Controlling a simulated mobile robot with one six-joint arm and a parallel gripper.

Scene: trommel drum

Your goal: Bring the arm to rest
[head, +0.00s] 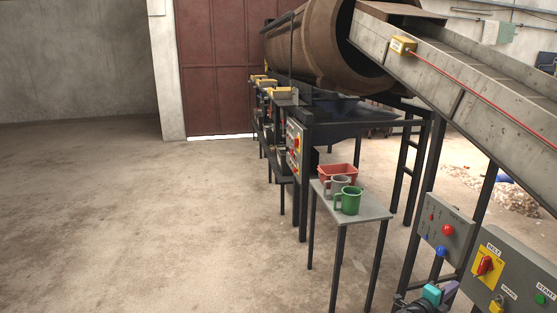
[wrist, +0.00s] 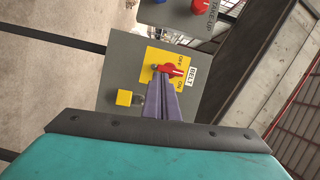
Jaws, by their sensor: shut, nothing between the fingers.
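My gripper (head: 453,287) shows at the bottom right of the head view, in front of the control panels. It has a teal body and purple fingers. In the wrist view its fingers (wrist: 160,80) are closed together with nothing between them. Their tips overlap the lower edge of a red rotary switch (wrist: 171,71) on a yellow plate marked OFF and ON, labelled BELT. I cannot tell whether they touch it. The same switch (head: 484,265) shows in the head view, right of my gripper.
A yellow padlock (head: 496,305) hangs below the switch, and a green START button (head: 540,298) is right of it. Another panel (head: 446,228) has red and blue buttons. A small table (head: 370,213) holds mugs and a red bin. Open floor (head: 130,220) lies left.

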